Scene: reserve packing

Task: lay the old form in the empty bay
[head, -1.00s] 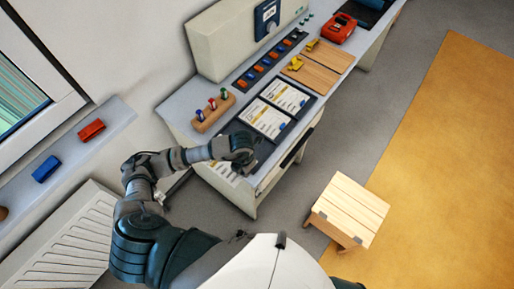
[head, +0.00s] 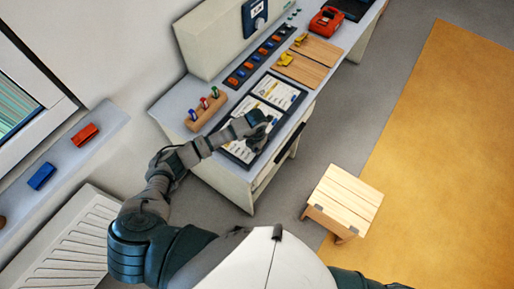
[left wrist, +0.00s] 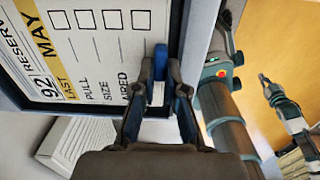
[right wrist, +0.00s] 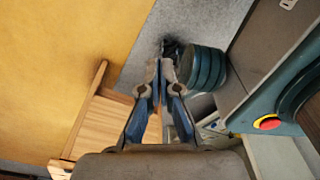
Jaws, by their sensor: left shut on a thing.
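My left gripper (head: 262,121) is over the middle of the row of dark-framed form bays on the bench. In the left wrist view its fingers (left wrist: 161,78) are shut on the blue tab (left wrist: 160,55) of a white form (left wrist: 85,50) with a yellow stripe reading MAY. The form's edge lies close to a dark frame edge (left wrist: 100,108); I cannot tell if it is raised or resting. A form (head: 278,92) lies in the far bay. My gripper and arm hide part of the middle and near bays. My right gripper (right wrist: 160,68) is shut and empty.
A wooden stool (head: 343,200) stands on the floor. The windowsill (head: 65,165) holds red and blue pieces.

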